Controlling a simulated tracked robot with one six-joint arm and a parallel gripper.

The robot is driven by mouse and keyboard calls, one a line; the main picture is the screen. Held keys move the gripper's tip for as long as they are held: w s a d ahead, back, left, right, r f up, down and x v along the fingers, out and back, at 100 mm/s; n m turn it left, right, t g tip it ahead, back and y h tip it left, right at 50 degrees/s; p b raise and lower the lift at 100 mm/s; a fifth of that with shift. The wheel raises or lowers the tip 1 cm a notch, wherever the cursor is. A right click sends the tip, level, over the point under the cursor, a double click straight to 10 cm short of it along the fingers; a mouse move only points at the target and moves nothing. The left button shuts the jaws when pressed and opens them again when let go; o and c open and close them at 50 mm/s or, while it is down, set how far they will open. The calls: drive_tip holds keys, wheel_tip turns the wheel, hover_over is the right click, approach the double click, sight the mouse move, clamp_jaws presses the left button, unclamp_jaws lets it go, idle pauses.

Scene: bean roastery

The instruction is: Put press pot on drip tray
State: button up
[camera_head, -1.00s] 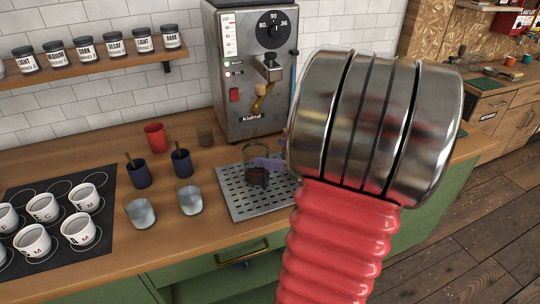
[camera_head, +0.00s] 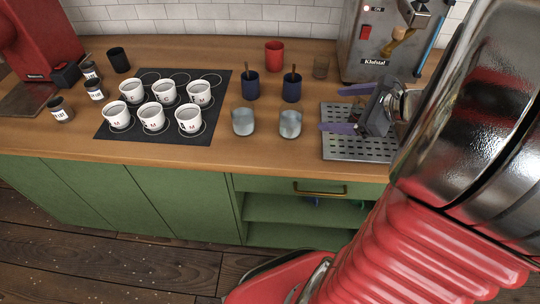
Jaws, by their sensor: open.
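I see nothing held between the fingertips. I cannot make out the press pot now; the right part of the tray is hidden behind my gripper and my large red and chrome arm.
A black mat (camera_head: 222,105) holds several white cups (camera_head: 188,119).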

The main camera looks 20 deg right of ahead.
drive_tip(key=s+a+r+n+g+h, duration=0.1)
drive_tip(key=s+a+n, duration=0.2)
drive_tip(key=a+n, duration=0.4)
drive_tip(key=s+a+r+n+g+h, duration=0.1)
drive_tip(key=s+a+n+g, duration=0.1)
drive_tip(key=a+n, duration=0.6)
drive_tip(key=s+a+r+n+g+h, duration=0.1)
drive_tip(key=s+a+n, duration=0.3)
drive_tip(key=a+n, duration=0.4)
drive_tip(key=n, duration=0.4)
drive_tip(key=shift+s+a+n+g+h, duration=0.25)
drive_tip(key=shift+s+n+g+h, duration=0.05)
drive_tip(key=shift+g+h, duration=0.1)
